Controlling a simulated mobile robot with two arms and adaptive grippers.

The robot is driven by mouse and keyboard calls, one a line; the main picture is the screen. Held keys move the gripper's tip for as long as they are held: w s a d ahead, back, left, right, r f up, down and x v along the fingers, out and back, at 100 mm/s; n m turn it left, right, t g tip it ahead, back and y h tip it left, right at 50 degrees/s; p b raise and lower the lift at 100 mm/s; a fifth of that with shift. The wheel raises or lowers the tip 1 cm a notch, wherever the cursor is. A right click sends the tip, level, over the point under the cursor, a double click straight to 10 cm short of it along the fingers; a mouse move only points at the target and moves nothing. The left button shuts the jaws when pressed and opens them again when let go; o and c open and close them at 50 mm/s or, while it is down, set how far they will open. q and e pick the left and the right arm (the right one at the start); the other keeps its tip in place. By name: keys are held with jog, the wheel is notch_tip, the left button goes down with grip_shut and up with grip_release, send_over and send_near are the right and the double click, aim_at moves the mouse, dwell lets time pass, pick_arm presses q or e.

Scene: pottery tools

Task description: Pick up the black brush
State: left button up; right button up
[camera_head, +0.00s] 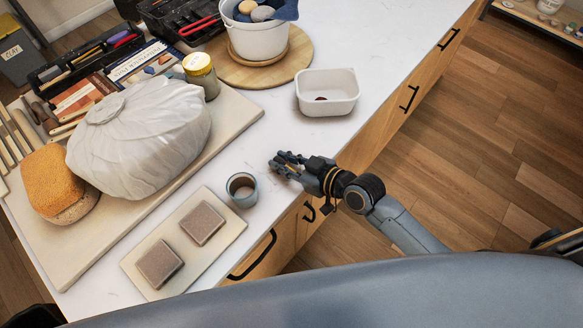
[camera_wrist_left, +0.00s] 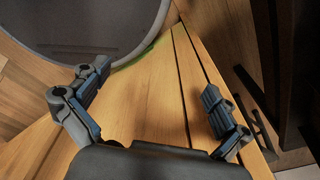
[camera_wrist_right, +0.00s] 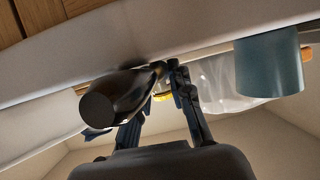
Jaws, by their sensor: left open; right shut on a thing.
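The black brush (camera_wrist_right: 118,92) shows in the right wrist view as a dark, tapering body with a round end toward the camera. My right gripper (camera_wrist_right: 165,74) is shut on its narrow part; the fingers partly hide it. In the head view my right gripper (camera_head: 287,163) is over the front edge of the white counter, right of the cup (camera_head: 242,188). The brush cannot be made out clearly there. My left gripper (camera_wrist_left: 156,78) is open and empty in front of a wooden cabinet face in the left wrist view, and is not seen in the head view.
A tile board (camera_head: 160,222) lies left of the cup. A wrapped clay lump (camera_head: 140,135), sponge (camera_head: 50,178) and yellow-lidded jar (camera_head: 200,70) stand on a large board. A white basin (camera_head: 328,90) is behind my right gripper. Bare counter lies between basin and cup.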

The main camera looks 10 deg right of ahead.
jog(key=shift+r, duration=0.5)
jog(key=r, duration=0.1)
jog(key=r+b, duration=0.1)
jog(key=shift+s+r, duration=0.2)
jog(key=shift+r, duration=0.1)
jog(key=s+a+r+p, duration=0.1)
jog(key=s+r+p, duration=0.2)
jog(key=s+r, duration=0.6)
jog(key=shift+s+a+r, duration=0.25)
jog(key=shift+s+a, duration=0.1)
jog(key=shift+s, duration=1.95)
